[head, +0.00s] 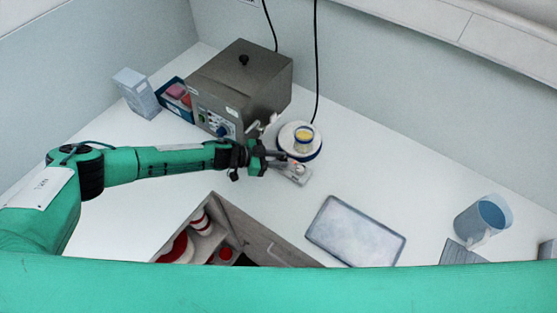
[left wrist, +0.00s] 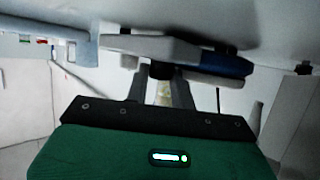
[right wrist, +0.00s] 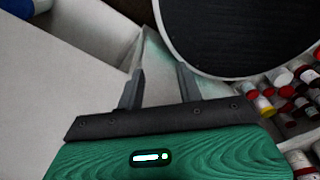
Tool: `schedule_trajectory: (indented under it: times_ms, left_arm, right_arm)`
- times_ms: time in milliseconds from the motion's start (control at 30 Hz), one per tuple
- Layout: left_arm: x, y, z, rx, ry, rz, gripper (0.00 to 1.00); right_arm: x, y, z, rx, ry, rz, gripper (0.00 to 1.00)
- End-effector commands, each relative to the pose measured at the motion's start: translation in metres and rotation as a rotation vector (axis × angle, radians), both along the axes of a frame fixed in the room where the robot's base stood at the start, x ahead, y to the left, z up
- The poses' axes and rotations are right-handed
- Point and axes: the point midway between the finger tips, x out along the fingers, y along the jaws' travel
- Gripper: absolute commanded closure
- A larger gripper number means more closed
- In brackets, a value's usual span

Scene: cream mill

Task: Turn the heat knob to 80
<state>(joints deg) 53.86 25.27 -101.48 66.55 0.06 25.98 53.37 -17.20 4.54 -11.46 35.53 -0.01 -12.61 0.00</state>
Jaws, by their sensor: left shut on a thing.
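The hot plate (head: 285,147) is a round white unit with a blue rim, standing at the front right of the steel cabinet. A small control block (head: 300,177) juts from its front, with the pale heat knob (head: 297,168) on it. My left gripper (head: 281,162) is at this block, shut on the knob, which the fingers mostly hide. The left wrist view shows its fingers (left wrist: 163,88) close together below the hot plate's blue edge (left wrist: 228,66). The dial reading is too small to tell. My right gripper (right wrist: 160,85) is open and empty in the right wrist view.
A small jar (head: 304,138) with yellow contents stands on the hot plate. The steel cabinet (head: 240,85) is behind my left arm. A grey tray (head: 355,232) and a blue jug (head: 483,217) are to the right. An open drawer (head: 215,225) holds bottles.

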Motion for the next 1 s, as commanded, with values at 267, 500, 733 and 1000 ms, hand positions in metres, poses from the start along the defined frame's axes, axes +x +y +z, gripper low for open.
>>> schedule_trajectory:
  times_ms: [267,500,733,1000]
  left_arm:
    - [0.0015,-0.0004,0.0016,0.000,-0.003,-0.010,0.98]
    - [0.0015,-0.0005,0.0017,-0.001,-0.003,-0.009,0.66]
    - [0.0007,-0.0006,0.0009,-0.001,-0.002,-0.009,0.54]
    - [-0.0005,0.0078,0.0025,0.000,-0.002,-0.009,0.54]
  right_arm:
    - [0.0000,-0.0002,-0.0007,0.000,0.000,0.000,0.64]
    - [0.0000,-0.0003,-0.0007,0.000,0.000,0.000,0.64]
    - [0.0001,-0.0006,-0.0008,-0.001,0.000,0.000,0.64]
    - [0.0000,-0.0010,-0.0044,-0.001,0.000,0.001,0.64]
